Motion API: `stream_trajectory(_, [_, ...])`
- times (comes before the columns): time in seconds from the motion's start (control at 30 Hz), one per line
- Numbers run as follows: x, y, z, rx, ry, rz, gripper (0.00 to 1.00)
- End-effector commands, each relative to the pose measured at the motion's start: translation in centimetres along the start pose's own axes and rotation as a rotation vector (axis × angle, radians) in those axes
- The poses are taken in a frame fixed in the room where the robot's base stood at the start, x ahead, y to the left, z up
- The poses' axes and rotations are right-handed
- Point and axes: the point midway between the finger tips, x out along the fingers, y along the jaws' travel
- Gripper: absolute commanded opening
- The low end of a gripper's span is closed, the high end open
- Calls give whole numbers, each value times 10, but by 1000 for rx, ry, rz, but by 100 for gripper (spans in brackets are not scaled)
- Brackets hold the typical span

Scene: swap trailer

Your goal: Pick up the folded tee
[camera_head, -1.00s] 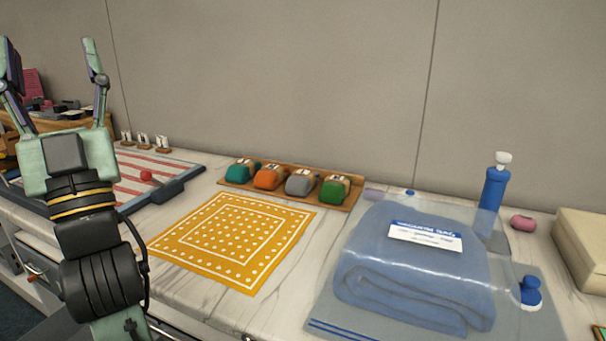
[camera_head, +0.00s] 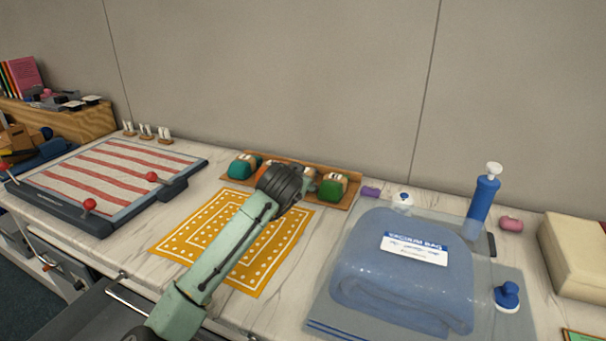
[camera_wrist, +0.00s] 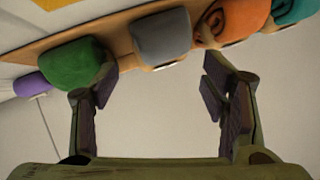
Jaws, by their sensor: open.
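No item is marked as the folded tee, and I cannot tell for sure which it is. Soft folded bundles stand in a row on a wooden rack (camera_head: 349,203): teal (camera_head: 243,166), orange, grey and green (camera_head: 333,187). A blue folded cloth (camera_head: 400,290) lies in a clear labelled bag at the right. A striped cloth (camera_head: 120,172) lies flat on a dark board at the left. My gripper (camera_wrist: 160,72) is open and empty in the wrist view, with the green bundle (camera_wrist: 75,65) by its left finger and the grey bundle (camera_wrist: 160,38) between its fingers' line. My arm hides the fingers in the head view.
A yellow dotted cloth (camera_head: 285,235) lies under my arm. A blue pump (camera_head: 483,205), a blue knob (camera_head: 508,295), a pink item (camera_head: 511,224) and a cream box (camera_head: 575,255) stand at the right. The wall is close behind the rack.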

Motion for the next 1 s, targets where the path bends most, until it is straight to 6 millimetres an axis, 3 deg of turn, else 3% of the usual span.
stream_trajectory(0.1, [16,0,-3,0,0,0,67])
stream_trajectory(0.33, [33,-1,-7,3,2,-1,67])
stream_trajectory(0.6, [71,-1,-11,1,2,-1,67])
stream_trajectory(0.9, [77,0,-9,0,5,-1,67])
stream_trajectory(1.0, [77,0,-9,0,5,-1,60])
